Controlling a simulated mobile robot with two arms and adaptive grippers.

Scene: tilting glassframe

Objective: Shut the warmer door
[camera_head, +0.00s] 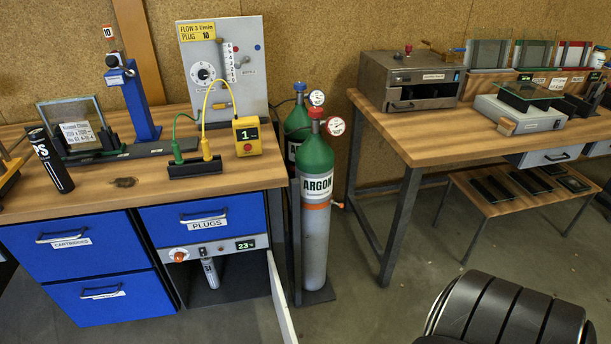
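The warmer is the open compartment under the plugs drawer (205,219) of the left bench. Its control panel (215,250) has an orange-ringed knob at the left and a green display that seems to read 23. The warmer door (281,300) stands wide open, swung out toward me from the right side of the opening, and shows nearly edge-on. Its lower end is cut off by the picture's bottom edge. A pale cartridge (210,273) stands upright inside the compartment.
Gas cylinders, one an argon cylinder (316,210), stand on the floor just right of the door. Blue cartridge drawers (75,248) are shut at the left.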

